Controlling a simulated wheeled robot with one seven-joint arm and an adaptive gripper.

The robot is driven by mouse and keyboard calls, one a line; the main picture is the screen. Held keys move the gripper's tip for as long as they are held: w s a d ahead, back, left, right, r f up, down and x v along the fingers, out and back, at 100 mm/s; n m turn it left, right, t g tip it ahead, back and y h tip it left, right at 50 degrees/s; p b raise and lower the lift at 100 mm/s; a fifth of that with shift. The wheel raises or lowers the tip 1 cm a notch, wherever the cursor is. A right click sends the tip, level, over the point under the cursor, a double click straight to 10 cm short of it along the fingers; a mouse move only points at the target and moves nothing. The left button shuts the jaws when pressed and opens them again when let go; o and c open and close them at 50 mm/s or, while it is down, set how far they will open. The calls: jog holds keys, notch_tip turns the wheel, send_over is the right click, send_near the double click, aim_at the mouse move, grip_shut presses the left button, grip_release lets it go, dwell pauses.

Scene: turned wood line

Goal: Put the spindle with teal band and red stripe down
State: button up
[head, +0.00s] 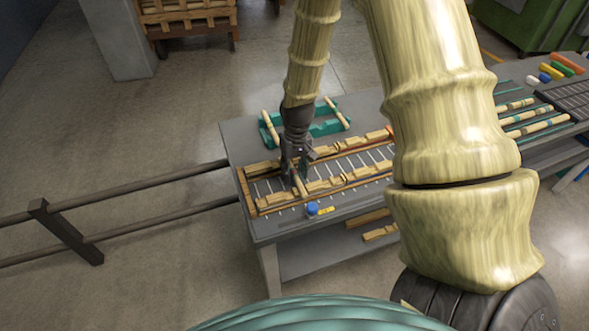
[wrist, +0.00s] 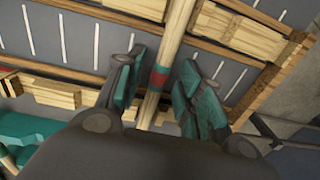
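The spindle with teal band and red stripe (wrist: 175,35) runs between my fingers in the wrist view, its red stripe and teal band showing there. In the head view a pale part of it (head: 300,185) shows below my gripper (head: 296,172), across the slatted wooden rack (head: 247,192). My gripper (wrist: 160,62) is open around the spindle, with a narrow gap visible on each side. The spindle lies across the rack between its two rows of notched wooden blocks; its exact contact with the notches is hidden.
A teal cradle (head: 330,127) with pale spindles stands behind the rack. A blue-capped item (head: 312,209) sits at the table's front edge. More banded spindles (head: 535,127) lie at the right near a dark grid tray (head: 568,98). Dark rails (head: 150,178) run to the table's left side.

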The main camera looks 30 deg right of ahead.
jog(key=shift+r, duration=0.1)
notch_tip(320, 180, up, 12)
jog(key=b, duration=0.3)
jog(key=shift+d, duration=0.2)
dwell(0.5)
jog(key=shift+r, duration=0.2)
